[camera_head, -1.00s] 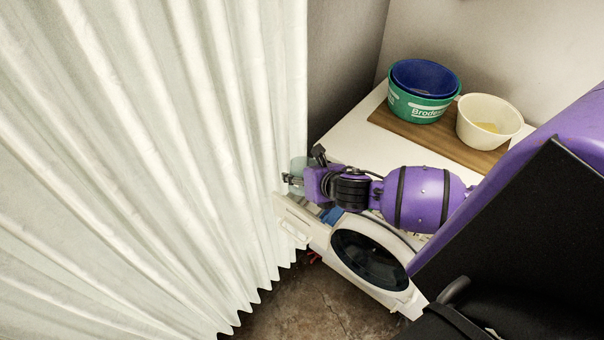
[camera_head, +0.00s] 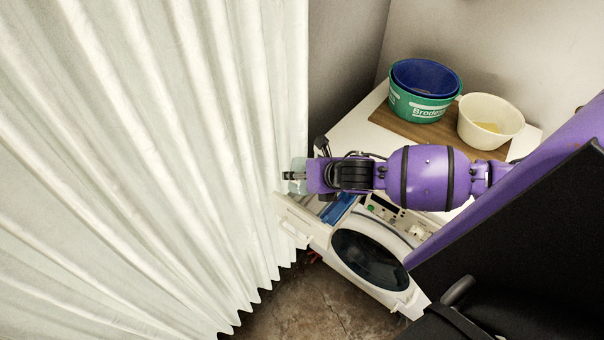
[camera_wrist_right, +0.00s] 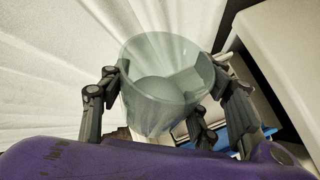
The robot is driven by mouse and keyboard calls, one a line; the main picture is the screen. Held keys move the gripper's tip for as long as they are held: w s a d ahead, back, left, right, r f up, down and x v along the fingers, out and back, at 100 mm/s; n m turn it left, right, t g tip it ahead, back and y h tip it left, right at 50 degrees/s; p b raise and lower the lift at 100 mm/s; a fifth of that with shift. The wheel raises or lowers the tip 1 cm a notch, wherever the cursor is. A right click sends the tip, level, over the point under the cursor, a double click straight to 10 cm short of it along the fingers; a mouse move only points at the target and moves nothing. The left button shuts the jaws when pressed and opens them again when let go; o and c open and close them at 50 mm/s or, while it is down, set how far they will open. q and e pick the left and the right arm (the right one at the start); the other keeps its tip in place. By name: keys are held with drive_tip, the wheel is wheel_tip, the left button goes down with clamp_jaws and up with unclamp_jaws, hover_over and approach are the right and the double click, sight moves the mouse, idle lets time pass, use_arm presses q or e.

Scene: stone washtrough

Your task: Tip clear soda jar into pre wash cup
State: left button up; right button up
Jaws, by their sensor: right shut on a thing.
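My right gripper (camera_head: 292,176) is shut on a clear, greenish jar (camera_wrist_right: 165,85), with dark fingers on both sides of it in the right wrist view. In the head view only a small part of the jar (camera_head: 299,163) shows at the fingertips, in front of the curtain. Its contents and exact tilt are unclear. The washing machine's drawer (camera_head: 302,219) is pulled out, below the gripper in the picture. Blue parts (camera_head: 340,208) show inside it; I cannot tell which is the pre wash cup. My left gripper is out of view.
A white pleated curtain (camera_head: 150,150) hangs close beside the gripper. The washing machine (camera_head: 375,262) has a round dark door. On top, a wooden board (camera_head: 407,130) carries a green tub (camera_head: 415,108) with a blue bowl (camera_head: 427,75) and a cream bowl (camera_head: 490,113).

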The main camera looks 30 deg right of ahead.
idle(0.6)
drive_tip(key=shift+g+y+b, duration=0.3)
drive_tip(key=shift+f+m+g, duration=0.1)
drive_tip(key=shift+m+g, duration=0.2)
drive_tip(key=shift+a+y+b, duration=0.1)
drive_tip(key=shift+y+b, duration=0.2)
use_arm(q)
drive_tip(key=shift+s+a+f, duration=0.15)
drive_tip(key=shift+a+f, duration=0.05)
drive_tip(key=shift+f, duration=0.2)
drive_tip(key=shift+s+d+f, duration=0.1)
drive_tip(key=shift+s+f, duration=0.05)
